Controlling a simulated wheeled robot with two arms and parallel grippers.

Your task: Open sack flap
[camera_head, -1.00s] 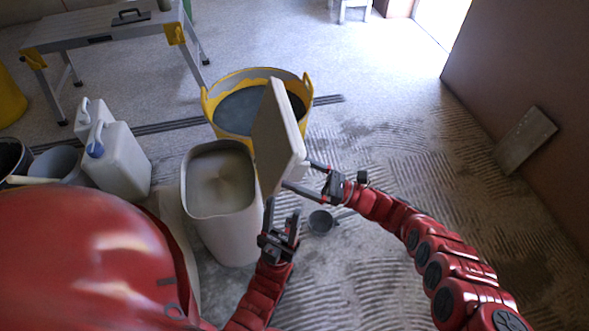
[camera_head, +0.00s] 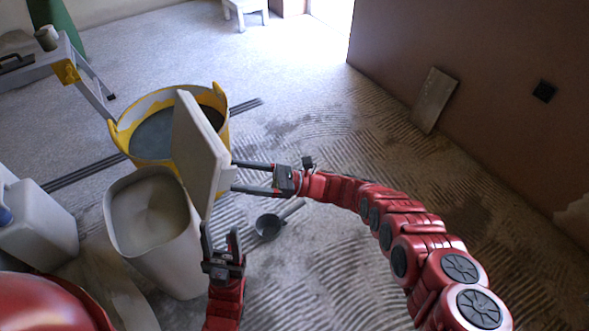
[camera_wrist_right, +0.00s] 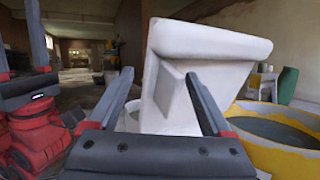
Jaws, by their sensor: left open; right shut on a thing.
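I see no clear sack; a tall off-white bin (camera_head: 165,245) with pale contents stands open on the floor. Its pale lid (camera_head: 198,150) stands steeply upright at the bin's right edge. My right gripper (camera_head: 236,177) is shut on a small block on the lid's face. In the right wrist view the lid (camera_wrist_right: 205,42) rises behind the fingers (camera_wrist_right: 160,90), with the block (camera_wrist_right: 173,92) between them. My left gripper (camera_head: 220,234) is open and empty, fingers up, just right of the bin and below the lid's lower end.
A yellow tub (camera_head: 155,108) of grey liquid stands behind the bin. White jugs (camera_head: 35,225) stand left. A small dark pan (camera_head: 268,226) lies on the ridged floor. A board (camera_head: 433,100) leans on the right wall.

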